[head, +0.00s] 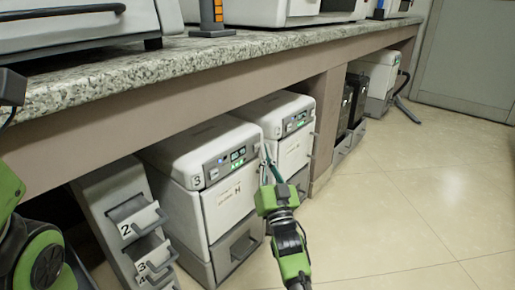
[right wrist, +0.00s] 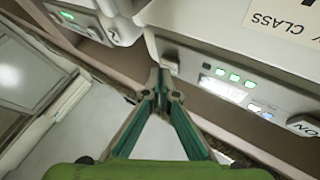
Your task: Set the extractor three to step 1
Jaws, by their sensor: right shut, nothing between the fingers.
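Extractor three (head: 183,143) is a white cabinet under the counter, marked with a 3. Its front control panel (head: 229,162) has a small lit display and green lights. My left gripper is not in view.
Another white unit (head: 270,108) stands just right of extractor three. A rack with numbered drawers (head: 130,225) stands to its left. The granite counter (head: 150,72) overhangs them. The tiled floor (head: 400,200) at right is clear.

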